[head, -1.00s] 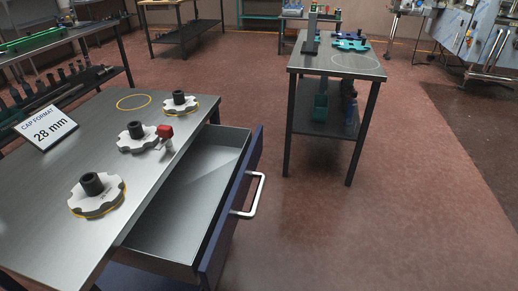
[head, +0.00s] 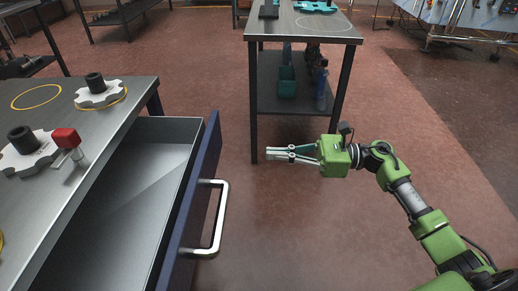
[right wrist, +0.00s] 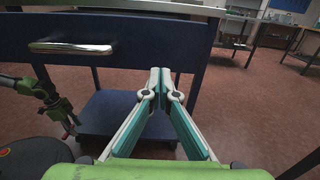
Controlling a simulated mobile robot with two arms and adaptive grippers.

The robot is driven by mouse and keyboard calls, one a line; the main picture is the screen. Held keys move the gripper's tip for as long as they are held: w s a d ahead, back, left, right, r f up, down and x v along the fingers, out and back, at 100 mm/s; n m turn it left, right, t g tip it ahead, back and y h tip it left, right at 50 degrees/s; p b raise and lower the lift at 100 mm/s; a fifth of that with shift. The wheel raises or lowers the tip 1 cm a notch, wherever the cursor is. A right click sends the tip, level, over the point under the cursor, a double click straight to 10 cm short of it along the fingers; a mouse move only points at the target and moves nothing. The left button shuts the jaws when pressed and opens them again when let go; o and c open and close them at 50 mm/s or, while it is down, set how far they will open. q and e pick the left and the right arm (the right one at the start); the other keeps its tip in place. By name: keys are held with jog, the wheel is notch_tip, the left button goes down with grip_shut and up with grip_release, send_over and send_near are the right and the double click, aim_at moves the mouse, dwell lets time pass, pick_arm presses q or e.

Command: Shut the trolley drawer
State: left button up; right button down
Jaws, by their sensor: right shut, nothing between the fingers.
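The trolley drawer (head: 130,200) is pulled out to the right of the trolley top (head: 60,175) and is empty where I can see into it. Its blue front (head: 197,190) carries a silver bar handle (head: 220,222). My right gripper (head: 270,152) is shut and empty, to the right of the drawer front and apart from it, pointing left. In the right wrist view the shut fingers (right wrist: 160,75) point towards the trolley, with the drawer front (right wrist: 130,30) and its handle (right wrist: 70,47) ahead and to the left. My left gripper is not in the head view.
White notched discs with black hubs (head: 98,92) and a red-topped part (head: 66,138) sit on the trolley top. A second table (head: 310,28) with a lower shelf stands behind my right gripper. The floor right of the drawer is clear.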

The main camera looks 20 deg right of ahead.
aim_at(215, 152)
jog(key=p+x, duration=0.1)
jog(key=x, duration=1)
jog(key=shift+w+a+r, duration=0.1)
jog(key=shift+a, duration=0.05)
pick_arm(q)
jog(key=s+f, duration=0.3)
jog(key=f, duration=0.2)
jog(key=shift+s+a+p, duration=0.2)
jog(key=shift+p, duration=0.1)
pick_arm(e)
jog(key=shift+w+a, duration=0.2)
jog(key=shift+a, duration=0.3)
